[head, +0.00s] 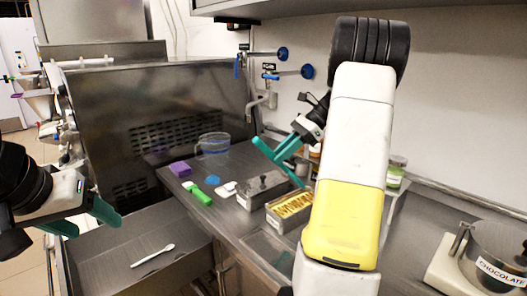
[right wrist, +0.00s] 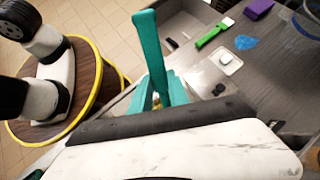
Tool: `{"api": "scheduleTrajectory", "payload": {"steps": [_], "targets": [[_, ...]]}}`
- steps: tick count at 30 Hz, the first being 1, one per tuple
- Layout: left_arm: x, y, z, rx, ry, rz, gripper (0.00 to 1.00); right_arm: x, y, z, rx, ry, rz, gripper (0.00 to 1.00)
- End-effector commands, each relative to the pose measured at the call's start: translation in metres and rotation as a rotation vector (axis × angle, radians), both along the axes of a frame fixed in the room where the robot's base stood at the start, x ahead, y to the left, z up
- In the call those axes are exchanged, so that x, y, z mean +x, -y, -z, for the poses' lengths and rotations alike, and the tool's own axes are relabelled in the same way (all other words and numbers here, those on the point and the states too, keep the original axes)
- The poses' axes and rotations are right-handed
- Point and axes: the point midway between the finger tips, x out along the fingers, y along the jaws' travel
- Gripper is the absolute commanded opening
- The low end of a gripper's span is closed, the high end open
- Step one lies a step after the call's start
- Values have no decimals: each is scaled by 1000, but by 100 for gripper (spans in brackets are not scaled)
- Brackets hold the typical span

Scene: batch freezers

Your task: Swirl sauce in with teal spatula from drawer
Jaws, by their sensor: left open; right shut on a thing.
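My right gripper (head: 290,150) is shut on the teal spatula (right wrist: 150,48), above the counter. In the right wrist view the spatula sticks up from between the teal fingers (right wrist: 158,95); in the head view spatula and fingers are hard to tell apart. A metal pan of yellow food with darker sauce streaks (head: 291,206) sits on the counter, partly hidden by my right arm. My left gripper (head: 88,222) is open and empty at the left, by the open drawer (head: 120,243). A white utensil (head: 153,256) lies in the drawer.
Beside the pan stands a lidded metal pan (head: 262,188). A green item (head: 201,196), a purple block (head: 180,168), a blue patch (head: 213,180) and a clear container (head: 213,143) are farther left. A pot labelled chocolate (head: 497,262) stands at the right. A steel machine (head: 150,105) is behind.

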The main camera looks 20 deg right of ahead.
Motion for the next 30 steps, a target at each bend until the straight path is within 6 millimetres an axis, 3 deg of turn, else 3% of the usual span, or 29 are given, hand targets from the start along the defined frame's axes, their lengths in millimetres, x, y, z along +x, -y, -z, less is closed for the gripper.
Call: {"api": "scheduleTrajectory", "payload": {"steps": [30], "targets": [[0,0,0,0,0,0,60,0,0,73,1,-1,0,0]]}}
